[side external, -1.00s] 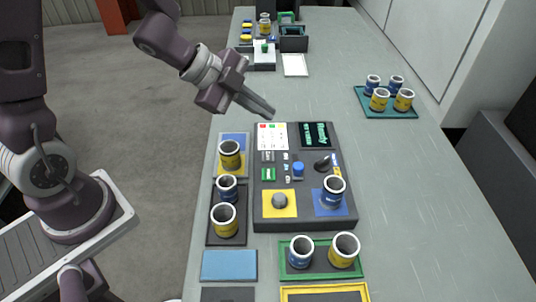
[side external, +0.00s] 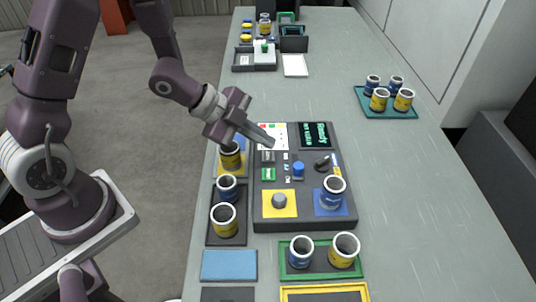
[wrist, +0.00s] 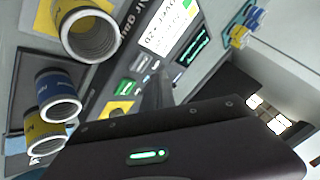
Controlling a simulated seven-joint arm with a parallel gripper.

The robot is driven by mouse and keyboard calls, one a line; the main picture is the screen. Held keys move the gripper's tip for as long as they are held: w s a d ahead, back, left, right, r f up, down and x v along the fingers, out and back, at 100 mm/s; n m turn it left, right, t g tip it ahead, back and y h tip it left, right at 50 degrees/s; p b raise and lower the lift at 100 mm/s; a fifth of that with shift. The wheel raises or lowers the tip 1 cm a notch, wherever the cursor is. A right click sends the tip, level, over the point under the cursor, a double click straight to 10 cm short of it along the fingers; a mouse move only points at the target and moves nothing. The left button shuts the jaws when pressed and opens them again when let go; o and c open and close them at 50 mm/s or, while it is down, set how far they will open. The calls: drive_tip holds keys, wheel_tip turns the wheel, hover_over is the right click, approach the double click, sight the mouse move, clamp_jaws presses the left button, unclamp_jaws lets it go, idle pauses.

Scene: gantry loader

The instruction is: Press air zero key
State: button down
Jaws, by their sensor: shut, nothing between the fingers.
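The dark control panel (side external: 305,215) lies flat on the bench. It carries a white card (side external: 266,131), a lit green-text display (side external: 316,134), a dark key (side external: 267,157), a green key (side external: 268,174) and a blue knob (side external: 298,169). I cannot read which key is air zero. My gripper (side external: 271,143) is shut and empty, its tips over the lower part of the white card, just above the dark key. Contact cannot be told. In the wrist view, my fingers (wrist: 158,92) point at the panel beside a green-labelled key (wrist: 123,89).
A yellow ring part (side external: 230,154) stands close left of my fingers, with blue (side external: 227,187) and yellow (side external: 224,218) ones nearer. On the panel are a grey dome button (side external: 279,200) and a blue ring part (side external: 333,190).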

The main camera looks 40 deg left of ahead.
sight(264, 156)
drive_tip(key=shift+f, duration=0.65)
idle(1.5)
drive_tip(key=shift+f, duration=0.4)
drive_tip(key=shift+f, duration=0.4)
idle(0.5)
drive_tip(key=shift+r, duration=0.8)
drive_tip(key=shift+r, duration=2.5)
